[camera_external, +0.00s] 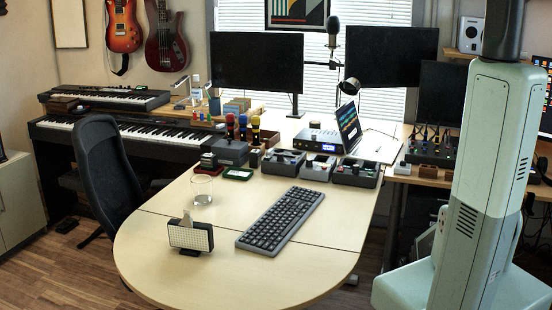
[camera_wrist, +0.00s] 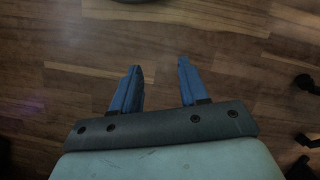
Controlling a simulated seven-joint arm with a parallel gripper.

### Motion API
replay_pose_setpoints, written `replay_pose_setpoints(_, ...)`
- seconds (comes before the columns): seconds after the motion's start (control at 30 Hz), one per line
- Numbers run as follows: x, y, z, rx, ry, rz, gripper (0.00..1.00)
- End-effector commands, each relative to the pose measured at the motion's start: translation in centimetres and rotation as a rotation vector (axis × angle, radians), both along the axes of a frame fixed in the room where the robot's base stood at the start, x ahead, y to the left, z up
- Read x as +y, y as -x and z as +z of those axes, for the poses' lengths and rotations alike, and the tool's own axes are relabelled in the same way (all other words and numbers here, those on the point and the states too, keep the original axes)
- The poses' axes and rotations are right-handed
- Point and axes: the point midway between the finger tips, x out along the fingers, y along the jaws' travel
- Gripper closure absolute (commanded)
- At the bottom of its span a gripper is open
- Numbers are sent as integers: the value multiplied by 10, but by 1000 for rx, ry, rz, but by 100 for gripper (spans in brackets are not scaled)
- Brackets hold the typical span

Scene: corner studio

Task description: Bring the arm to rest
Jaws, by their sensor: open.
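My gripper (camera_wrist: 160,78) shows in the wrist view with its two blue fingers apart and nothing between them. It hangs over bare wooden floor (camera_wrist: 60,60), at a height I cannot tell. In the external view my pale green column stands at the right, beside the desk, and my gripper is not visible there.
The rounded desk (camera_external: 180,265) holds a keyboard (camera_external: 281,219), a small light panel (camera_external: 190,237), a glass (camera_external: 202,189) and several dark trays (camera_external: 357,172). A black chair (camera_external: 108,175) stands at its left. Dark objects (camera_wrist: 306,84) edge the wrist view's right side.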

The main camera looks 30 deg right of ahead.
Motion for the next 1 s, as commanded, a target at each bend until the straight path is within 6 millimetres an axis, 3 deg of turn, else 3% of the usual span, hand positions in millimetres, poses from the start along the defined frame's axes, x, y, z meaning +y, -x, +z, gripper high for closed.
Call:
replay_pose_setpoints(0.03,16,6,4,19,-7,34,56)
replay_pose_setpoints(0.2,57,27,11,87,-24,131,56)
replay_pose_setpoints(0.5,116,72,28,207,-37,301,56)
replay_pose_setpoints(0.8,145,108,42,297,-31,419,56)
replay_pose_setpoints(1.0,147,111,43,304,-29,429,56)
